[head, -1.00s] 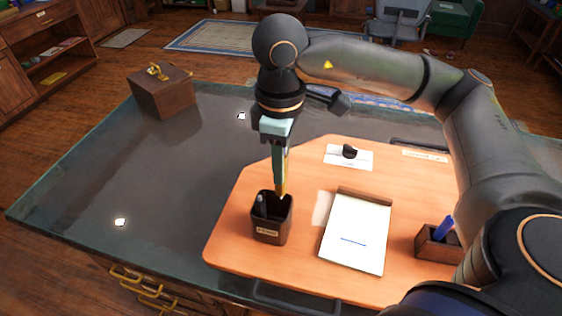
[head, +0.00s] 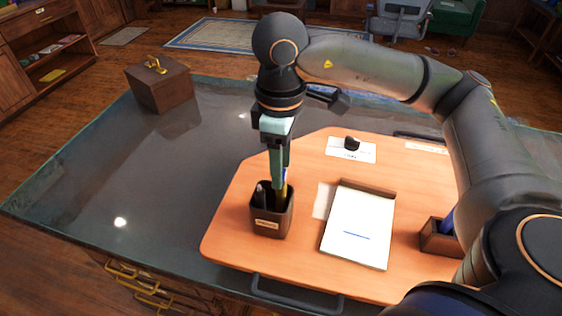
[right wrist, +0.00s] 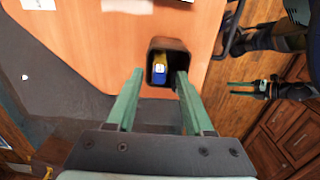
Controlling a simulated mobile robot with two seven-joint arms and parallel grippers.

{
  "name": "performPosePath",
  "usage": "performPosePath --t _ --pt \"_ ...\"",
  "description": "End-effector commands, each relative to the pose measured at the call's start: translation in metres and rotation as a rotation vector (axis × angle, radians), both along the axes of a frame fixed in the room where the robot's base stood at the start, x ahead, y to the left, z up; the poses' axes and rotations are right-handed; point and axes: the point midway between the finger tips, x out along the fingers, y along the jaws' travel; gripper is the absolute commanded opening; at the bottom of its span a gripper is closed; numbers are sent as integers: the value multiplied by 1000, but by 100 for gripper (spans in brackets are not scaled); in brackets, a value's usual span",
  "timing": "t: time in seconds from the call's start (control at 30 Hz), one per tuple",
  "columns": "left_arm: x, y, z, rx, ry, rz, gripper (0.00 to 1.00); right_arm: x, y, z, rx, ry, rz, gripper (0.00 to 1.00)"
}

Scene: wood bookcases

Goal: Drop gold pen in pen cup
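The dark pen cup (head: 271,220), with a label on its front, stands on the orange desk mat, and its mouth shows in the right wrist view (right wrist: 167,44). The gold pen (head: 281,193) is in the cup's mouth, below my right gripper (head: 279,180). In the right wrist view a gold and blue end (right wrist: 160,68) shows inside the cup. The right gripper's fingers are apart there, with clear space on both sides of the pen. A dark pen (head: 261,195) also stands in the cup. My left gripper (right wrist: 232,88) shows small in the right wrist view, its fingers apart.
The orange mat (head: 300,270) holds a white notepad (head: 355,235), a card with a small black object (head: 351,145) and a dark holder with a blue item (head: 438,237). A brown box (head: 160,85) stands at the desk's back left. The left desk surface is clear.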

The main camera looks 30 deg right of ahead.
Motion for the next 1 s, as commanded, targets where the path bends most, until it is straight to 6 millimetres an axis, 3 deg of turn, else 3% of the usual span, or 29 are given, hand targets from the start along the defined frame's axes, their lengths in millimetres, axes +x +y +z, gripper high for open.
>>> performPosePath --t 0.3,0.43,0.63,0.8,1.0 --pt "0 0 0 0 0 0 54 0 0 1 0 0 0 59" --pt "0 0 0 0 0 0 54 1 0 11 1 -2 0 59" --pt "0 0 -1 0 0 0 54 1 1 52 2 -5 0 59" --pt "0 0 11 0 1 0 54 1 0 88 -1 -5 -1 59" --pt "0 0 20 0 0 0 54 1 0 115 -1 -2 0 59"
